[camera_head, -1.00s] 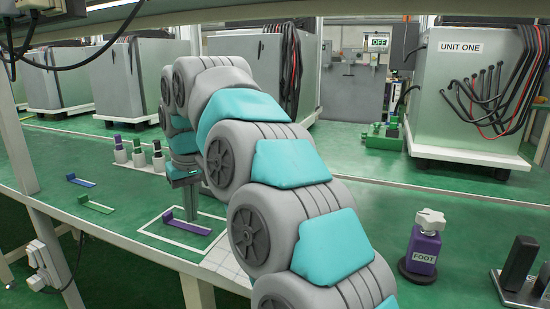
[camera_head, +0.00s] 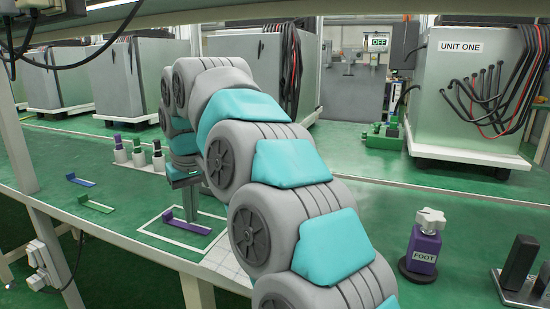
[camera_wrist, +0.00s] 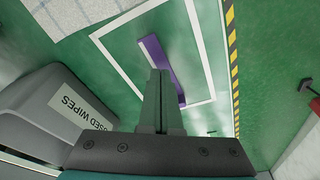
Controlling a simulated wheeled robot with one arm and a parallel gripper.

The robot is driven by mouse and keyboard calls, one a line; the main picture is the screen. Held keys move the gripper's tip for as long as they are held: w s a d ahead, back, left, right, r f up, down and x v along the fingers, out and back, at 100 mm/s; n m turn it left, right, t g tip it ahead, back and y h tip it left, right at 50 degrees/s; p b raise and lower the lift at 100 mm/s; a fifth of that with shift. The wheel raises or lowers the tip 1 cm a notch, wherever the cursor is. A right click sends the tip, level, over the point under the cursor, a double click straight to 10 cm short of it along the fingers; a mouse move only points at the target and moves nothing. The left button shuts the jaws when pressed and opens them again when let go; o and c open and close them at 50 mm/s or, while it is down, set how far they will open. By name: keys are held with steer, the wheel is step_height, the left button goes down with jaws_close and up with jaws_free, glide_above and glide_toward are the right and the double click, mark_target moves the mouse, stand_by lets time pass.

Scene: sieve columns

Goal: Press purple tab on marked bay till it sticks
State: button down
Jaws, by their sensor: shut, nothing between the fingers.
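The purple tab (camera_head: 188,227) is a long strip with an upturned left end. It lies inside a white rectangular outline (camera_head: 160,241), the marked bay, on the green bench. The wrist view shows the tab (camera_wrist: 154,52) running lengthwise inside the white outline (camera_wrist: 122,67). My gripper (camera_head: 192,214) points down at the bay, close by the tab, with its fingers shut and empty. In the wrist view my gripper's fingertips (camera_wrist: 159,73) overlap the tab and hide part of it. I cannot tell whether they touch it.
A blue tab (camera_head: 80,181) and a green tab (camera_head: 96,204) lie to the left. Several small bottles (camera_head: 138,156) stand behind. A purple bottle labelled FOOT (camera_head: 424,245) stands at right. A grey USED WIPES container (camera_wrist: 60,110) is near my gripper. Large grey cabinets (camera_head: 140,75) line the back.

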steer(key=shift+f+b, duration=0.3)
steer(key=shift+f, duration=0.45)
stand_by(1.7)
steer(key=shift+s, duration=0.15)
